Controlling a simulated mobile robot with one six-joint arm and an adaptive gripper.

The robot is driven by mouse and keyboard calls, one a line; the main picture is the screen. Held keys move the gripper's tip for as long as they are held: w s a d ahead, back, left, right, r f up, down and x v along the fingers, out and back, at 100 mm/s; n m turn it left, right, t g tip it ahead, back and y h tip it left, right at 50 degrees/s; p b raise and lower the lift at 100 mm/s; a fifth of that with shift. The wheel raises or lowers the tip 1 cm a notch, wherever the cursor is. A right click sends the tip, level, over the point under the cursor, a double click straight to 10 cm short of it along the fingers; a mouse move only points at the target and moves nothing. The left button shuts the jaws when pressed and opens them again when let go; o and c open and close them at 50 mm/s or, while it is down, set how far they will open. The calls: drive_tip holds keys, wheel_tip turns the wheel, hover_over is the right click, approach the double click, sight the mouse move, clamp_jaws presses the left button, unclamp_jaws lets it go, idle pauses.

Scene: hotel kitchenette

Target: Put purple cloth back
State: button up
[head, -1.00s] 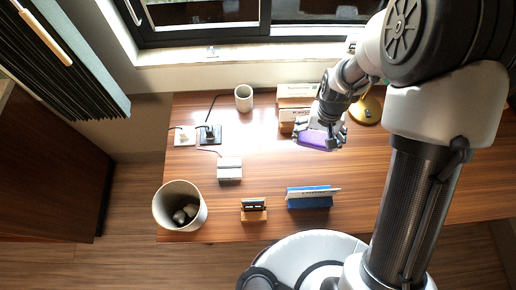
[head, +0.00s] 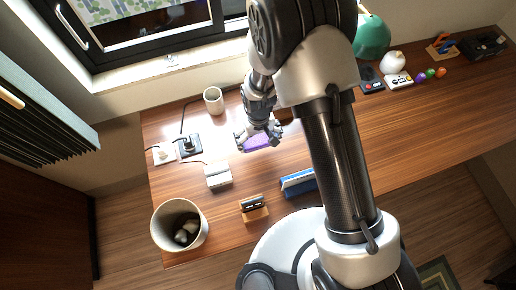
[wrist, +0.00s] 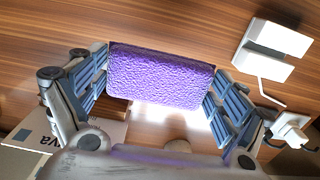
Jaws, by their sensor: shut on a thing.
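The purple cloth (head: 256,143) is a small, textured block-like piece, held above the wooden desk (head: 350,170) in the head view. My gripper (head: 258,137) is shut on it. In the wrist view the cloth (wrist: 160,76) spans the gap between the two fingers of my gripper (wrist: 160,85), with a finger against each end. Desk wood shows beyond it.
A card holder (head: 254,208), a blue stand (head: 298,182) and a bin (head: 180,228) are in front. Several small items, including a white controller (head: 398,80), lie right.

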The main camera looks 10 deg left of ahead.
sight(258, 152)
drive_tip(key=shift+f+b, duration=0.65)
drive_tip(key=shift+f, duration=2.65)
drive_tip(key=shift+f, duration=0.15)
drive_tip(key=o, duration=0.7)
drive_tip(key=shift+o, duration=0.2)
wheel_tip(258, 152, up, 12)
drive_tip(key=p, duration=0.3)
drive_tip(key=shift+r, duration=0.2)
